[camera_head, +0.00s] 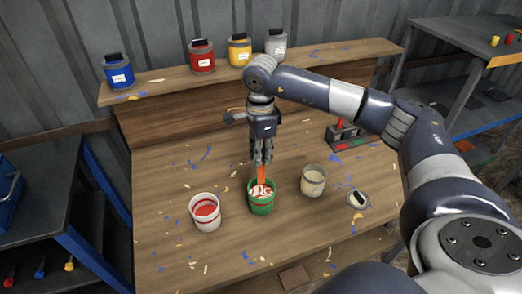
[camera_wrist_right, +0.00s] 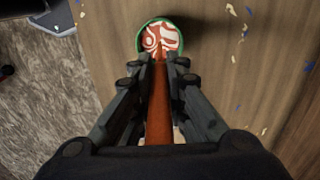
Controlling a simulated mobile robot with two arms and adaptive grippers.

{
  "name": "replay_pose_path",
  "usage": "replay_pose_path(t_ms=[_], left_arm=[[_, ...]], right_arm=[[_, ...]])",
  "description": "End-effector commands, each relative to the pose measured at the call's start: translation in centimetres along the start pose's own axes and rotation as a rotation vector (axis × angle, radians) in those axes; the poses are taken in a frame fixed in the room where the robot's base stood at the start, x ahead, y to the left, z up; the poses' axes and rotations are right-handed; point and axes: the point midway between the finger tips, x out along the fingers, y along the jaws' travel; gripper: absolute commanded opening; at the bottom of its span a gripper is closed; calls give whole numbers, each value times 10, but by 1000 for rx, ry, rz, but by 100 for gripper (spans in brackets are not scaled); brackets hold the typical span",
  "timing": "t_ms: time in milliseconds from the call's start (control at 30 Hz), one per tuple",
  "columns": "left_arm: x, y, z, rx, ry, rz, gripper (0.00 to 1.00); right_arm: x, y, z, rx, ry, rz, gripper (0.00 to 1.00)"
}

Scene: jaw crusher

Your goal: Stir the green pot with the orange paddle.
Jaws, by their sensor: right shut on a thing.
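The green pot (camera_head: 262,207) stands upright on the wooden table, with red and white swirled contents. It also shows at the top of the right wrist view (camera_wrist_right: 139,40). My right gripper (camera_head: 262,160) is above the pot, pointing down, and shut on the orange paddle (camera_head: 261,175). The paddle hangs down from the fingers and its lower end is in the pot's contents, out of sight. In the right wrist view the paddle (camera_wrist_right: 159,105) runs between the fingers toward the pot. My left gripper is not in view.
A white pot with red contents (camera_head: 205,217) stands left of the green pot. A cream pot (camera_head: 313,180) stands to the right, with a lid (camera_head: 358,199) near it. A small rack (camera_head: 345,135) is behind. Several lidded pots line the back shelf (camera_head: 160,84).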

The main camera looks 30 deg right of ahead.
Motion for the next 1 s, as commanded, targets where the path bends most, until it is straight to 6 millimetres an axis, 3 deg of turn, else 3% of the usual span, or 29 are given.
replay_pose_path(t_ms=[200,1000], left_arm=[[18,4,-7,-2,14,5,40],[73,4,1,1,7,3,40]], right_arm=[[24,0,0,0,0,0,0],[95,0,0,0,0,0,0]])
